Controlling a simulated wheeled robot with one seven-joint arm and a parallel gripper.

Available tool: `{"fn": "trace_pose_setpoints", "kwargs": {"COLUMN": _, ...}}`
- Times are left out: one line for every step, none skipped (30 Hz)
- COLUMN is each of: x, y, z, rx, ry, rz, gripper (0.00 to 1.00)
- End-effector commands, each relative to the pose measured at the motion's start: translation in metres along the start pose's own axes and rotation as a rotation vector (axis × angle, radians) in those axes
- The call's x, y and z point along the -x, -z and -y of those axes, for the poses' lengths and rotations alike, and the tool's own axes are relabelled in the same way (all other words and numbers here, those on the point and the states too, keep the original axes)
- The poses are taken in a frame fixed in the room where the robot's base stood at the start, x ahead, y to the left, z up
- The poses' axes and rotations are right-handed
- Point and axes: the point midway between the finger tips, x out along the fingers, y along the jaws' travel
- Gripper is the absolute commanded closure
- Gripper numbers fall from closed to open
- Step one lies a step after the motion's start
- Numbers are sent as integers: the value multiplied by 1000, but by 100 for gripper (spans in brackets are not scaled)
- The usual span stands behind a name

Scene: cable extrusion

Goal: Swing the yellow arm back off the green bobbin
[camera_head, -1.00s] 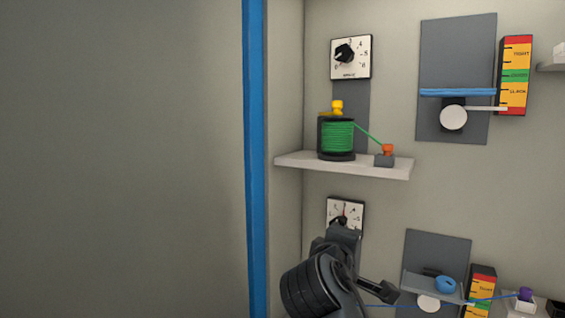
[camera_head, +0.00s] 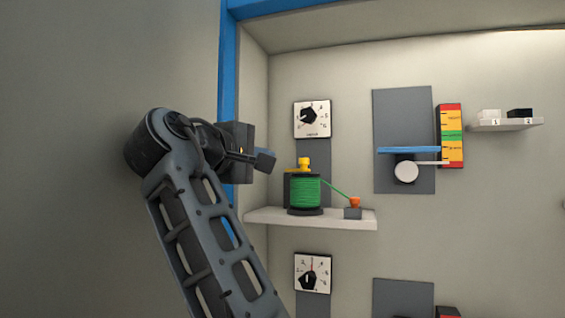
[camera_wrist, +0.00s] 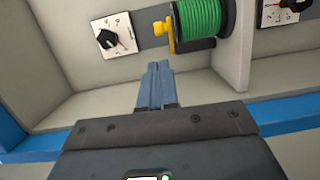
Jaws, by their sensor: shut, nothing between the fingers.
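The green bobbin (camera_head: 306,192) stands upright on the white shelf, with a green strand running right to an orange-topped grey block (camera_head: 353,208). The yellow arm (camera_head: 304,164) shows as a yellow knob and bar over the bobbin's top and left side. In the wrist view the green bobbin (camera_wrist: 199,17) is at the top, with the yellow arm (camera_wrist: 163,33) at its left end. My gripper (camera_head: 265,161) is left of the bobbin, at about the height of its top, apart from it. In the wrist view its fingers (camera_wrist: 157,68) are shut and empty.
The shelf (camera_head: 270,216) carries the bobbin. A dial (camera_head: 312,118) is on the wall above it and another dial (camera_head: 312,272) below. A blue post (camera_head: 227,80) stands at the left. A grey panel with a blue bar (camera_head: 408,150) and a coloured scale (camera_head: 451,136) are to the right.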

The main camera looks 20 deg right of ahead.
Motion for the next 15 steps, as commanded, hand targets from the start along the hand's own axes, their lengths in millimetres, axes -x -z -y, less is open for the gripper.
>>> {"fn": "trace_pose_setpoints", "kwargs": {"x": 0, "y": 0, "z": 0, "rx": 0, "ry": 0, "rz": 1, "gripper": 100}}
{"fn": "trace_pose_setpoints", "kwargs": {"x": 0, "y": 0, "z": 0, "rx": 0, "ry": 0, "rz": 1, "gripper": 100}}
{"fn": "trace_pose_setpoints", "kwargs": {"x": 0, "y": 0, "z": 0, "rx": 0, "ry": 0, "rz": 1, "gripper": 100}}
{"fn": "trace_pose_setpoints", "kwargs": {"x": 0, "y": 0, "z": 0, "rx": 0, "ry": 0, "rz": 1, "gripper": 100}}
{"fn": "trace_pose_setpoints", "kwargs": {"x": 0, "y": 0, "z": 0, "rx": 0, "ry": 0, "rz": 0, "gripper": 100}}
{"fn": "trace_pose_setpoints", "kwargs": {"x": 0, "y": 0, "z": 0, "rx": 0, "ry": 0, "rz": 0, "gripper": 100}}
{"fn": "trace_pose_setpoints", "kwargs": {"x": 0, "y": 0, "z": 0, "rx": 0, "ry": 0, "rz": 0, "gripper": 100}}
{"fn": "trace_pose_setpoints", "kwargs": {"x": 0, "y": 0, "z": 0, "rx": 0, "ry": 0, "rz": 0, "gripper": 100}}
{"fn": "trace_pose_setpoints", "kwargs": {"x": -1, "y": 0, "z": 0, "rx": 0, "ry": 0, "rz": 0, "gripper": 100}}
{"fn": "trace_pose_setpoints", "kwargs": {"x": -2, "y": 0, "z": 0, "rx": 0, "ry": 0, "rz": 1, "gripper": 100}}
{"fn": "trace_pose_setpoints", "kwargs": {"x": -3, "y": 0, "z": 0, "rx": 0, "ry": 0, "rz": 1, "gripper": 100}}
{"fn": "trace_pose_setpoints", "kwargs": {"x": -6, "y": 0, "z": -1, "rx": 1, "ry": 0, "rz": 2, "gripper": 100}}
{"fn": "trace_pose_setpoints", "kwargs": {"x": -8, "y": 0, "z": -1, "rx": 1, "ry": 1, "rz": 2, "gripper": 100}}
{"fn": "trace_pose_setpoints", "kwargs": {"x": -12, "y": -1, "z": -1, "rx": 1, "ry": 1, "rz": 3, "gripper": 100}}
{"fn": "trace_pose_setpoints", "kwargs": {"x": -17, "y": -1, "z": -1, "rx": 1, "ry": 1, "rz": 3, "gripper": 100}}
